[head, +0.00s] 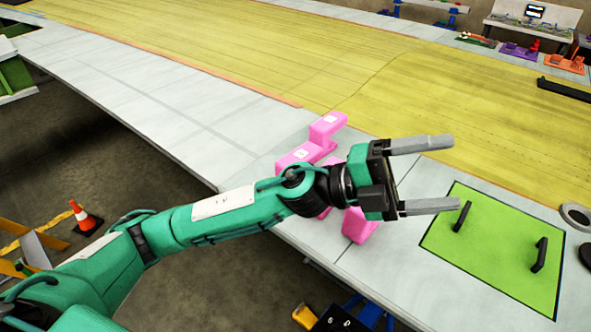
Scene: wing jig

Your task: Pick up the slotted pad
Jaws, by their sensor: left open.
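My left gripper (452,172) is open and empty, its two grey fingers pointing right above the white table edge surface. Pink blocks (327,126) lie on the white surface behind and under my left wrist. Another pink part (359,226) shows just below the wrist. My arm hides the middle of the pink pieces, so I cannot tell how many there are. A flat green panel (490,255) with two black handles lies right of the gripper. I cannot tell for sure which of these is the slotted pad. My right gripper is not in view.
A large yellow wing skin (270,50) covers the area behind the white border (190,110). A grey ring (575,217) lies right of the green panel. A traffic cone (83,216) stands on the floor at left. The white border left of the pink blocks is clear.

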